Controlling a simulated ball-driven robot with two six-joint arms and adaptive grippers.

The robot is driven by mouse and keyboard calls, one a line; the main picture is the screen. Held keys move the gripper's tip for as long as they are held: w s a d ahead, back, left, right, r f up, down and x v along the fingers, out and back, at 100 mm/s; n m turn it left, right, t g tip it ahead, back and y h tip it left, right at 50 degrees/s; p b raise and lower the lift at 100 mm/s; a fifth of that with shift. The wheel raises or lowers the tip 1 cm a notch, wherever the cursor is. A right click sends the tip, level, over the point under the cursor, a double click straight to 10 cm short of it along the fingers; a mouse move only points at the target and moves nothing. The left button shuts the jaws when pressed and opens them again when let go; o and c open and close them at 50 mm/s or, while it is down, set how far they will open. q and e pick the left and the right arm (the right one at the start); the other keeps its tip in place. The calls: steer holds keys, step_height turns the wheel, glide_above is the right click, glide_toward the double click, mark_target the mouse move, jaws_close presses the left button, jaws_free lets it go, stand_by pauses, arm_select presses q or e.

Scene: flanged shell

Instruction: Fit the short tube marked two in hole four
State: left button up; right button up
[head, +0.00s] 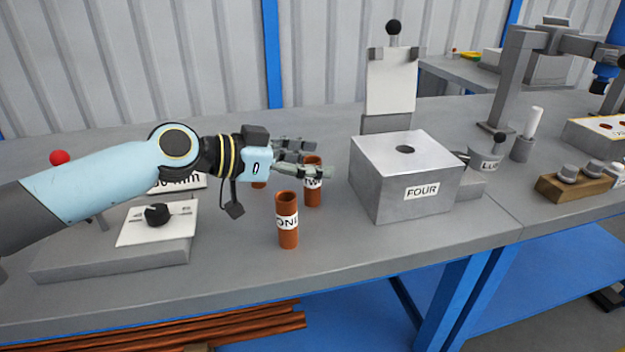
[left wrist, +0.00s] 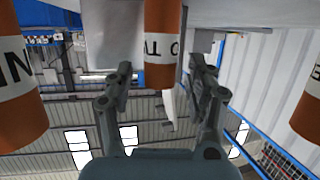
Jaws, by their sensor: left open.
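The short tube marked TWO (head: 313,192) is copper-coloured with a white label and stands upright on the bench, left of the block. My left gripper (head: 322,160) is at its upper part, open. In the left wrist view the tube (left wrist: 160,75) lies between the two spread fingers (left wrist: 160,65), with visible gaps. The grey metal block labelled FOUR (head: 390,195) has a dark round hole (head: 405,149) in its top, which looks empty. My right gripper is out of view.
The tube marked ONE (head: 288,238) stands just in front of tube TWO. Another tube (head: 259,184) is mostly hidden behind my gripper. A panel with a black knob (head: 157,214) lies at left. A cup (head: 486,161) stands right of the block.

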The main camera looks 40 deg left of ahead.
arm_select(q)
steer(key=shift+w+d+f, duration=0.1)
steer(key=shift+w+d, duration=0.1)
jaws_close()
stand_by(0.3)
